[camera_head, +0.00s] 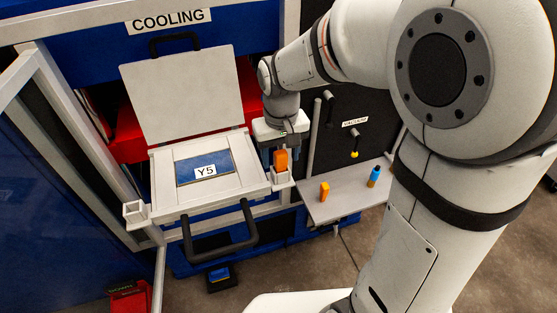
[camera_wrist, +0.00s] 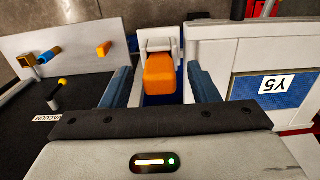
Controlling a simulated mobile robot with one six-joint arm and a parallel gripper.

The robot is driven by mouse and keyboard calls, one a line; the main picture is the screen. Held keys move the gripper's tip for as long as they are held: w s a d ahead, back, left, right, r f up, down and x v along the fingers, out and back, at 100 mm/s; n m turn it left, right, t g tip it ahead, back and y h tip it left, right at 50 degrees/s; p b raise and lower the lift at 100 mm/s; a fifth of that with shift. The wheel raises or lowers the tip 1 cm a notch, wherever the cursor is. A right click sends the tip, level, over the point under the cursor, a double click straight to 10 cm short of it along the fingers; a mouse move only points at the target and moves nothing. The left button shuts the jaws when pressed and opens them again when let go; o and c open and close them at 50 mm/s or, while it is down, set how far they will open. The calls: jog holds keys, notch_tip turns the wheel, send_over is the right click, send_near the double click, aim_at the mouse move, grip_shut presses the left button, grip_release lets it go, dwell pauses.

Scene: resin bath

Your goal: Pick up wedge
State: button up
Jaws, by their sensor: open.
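An orange wedge (camera_head: 281,161) stands upright in a white holder (camera_head: 283,181) at the right side of the white frame. In the wrist view the wedge (camera_wrist: 160,73) shows between the two blue fingers of my gripper (camera_wrist: 161,88). The fingers are open, with a visible gap on each side of the wedge. In the head view my gripper (camera_head: 280,152) is right over the wedge, and its lower end is hidden in the holder. A second orange piece (camera_head: 324,191) stands on the side shelf; it also shows in the wrist view (camera_wrist: 103,49).
The grey side shelf (camera_head: 345,208) also bears a blue cylinder (camera_head: 374,176). A white frame with a blue Y5 panel (camera_head: 205,167) lies left of my gripper, with a raised lid (camera_head: 182,97) behind and a black handle (camera_head: 220,245) in front. An empty white holder (camera_head: 136,212) is at its left.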

jog(key=c, duration=1.1)
jog(key=shift+o, duration=0.2)
